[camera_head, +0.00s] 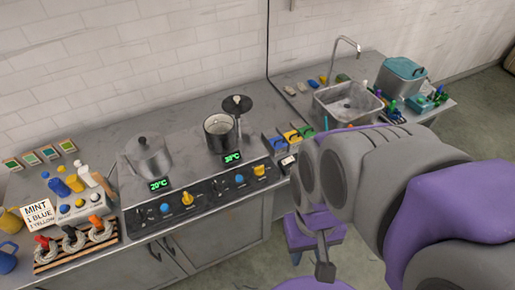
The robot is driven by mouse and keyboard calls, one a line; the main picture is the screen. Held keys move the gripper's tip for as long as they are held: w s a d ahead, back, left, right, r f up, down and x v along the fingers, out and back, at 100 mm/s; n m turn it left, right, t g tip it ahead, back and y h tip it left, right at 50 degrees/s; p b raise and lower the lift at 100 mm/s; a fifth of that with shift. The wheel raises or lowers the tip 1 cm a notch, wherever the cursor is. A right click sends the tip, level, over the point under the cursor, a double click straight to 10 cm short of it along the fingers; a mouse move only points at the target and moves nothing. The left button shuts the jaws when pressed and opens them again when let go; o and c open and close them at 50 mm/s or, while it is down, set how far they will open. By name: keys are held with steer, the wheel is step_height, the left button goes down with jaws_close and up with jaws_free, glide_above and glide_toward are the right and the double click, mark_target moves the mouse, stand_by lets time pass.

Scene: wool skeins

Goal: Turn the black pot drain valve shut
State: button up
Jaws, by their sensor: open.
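Two metal pots stand on the counter. The left pot (148,157) has a lid on. My gripper (321,245) hangs in front of the counter at right, partly hidden by my arm. It looks empty and touches no knob.
A sink (346,103) and a teal-lidded container (402,77) are farther right. Bottles (75,183), a sign (38,214) and a rack of skeins (76,244) crowd the left end. Floor before the cabinets is open.

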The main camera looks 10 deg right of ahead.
steer(key=w+a+r+m, duration=0.2)
steer(key=w+m, duration=0.1)
steer(key=w, duration=0.7)
steer(key=m+y, duration=0.4)
steer(key=m, duration=0.8)
glide_above(260, 167)
steer(key=w+d, duration=0.2)
steer(key=d, duration=0.4)
step_height(260, 167, down, 16)
steer(key=shift+t, duration=0.3)
steer(key=b+x, duration=0.1)
steer(key=x, duration=1.6)
steer(key=shift+d, duration=0.15)
steer(key=shift+c, duration=0.3)
steer(key=shift+b, duration=0.3)
jaws_close()
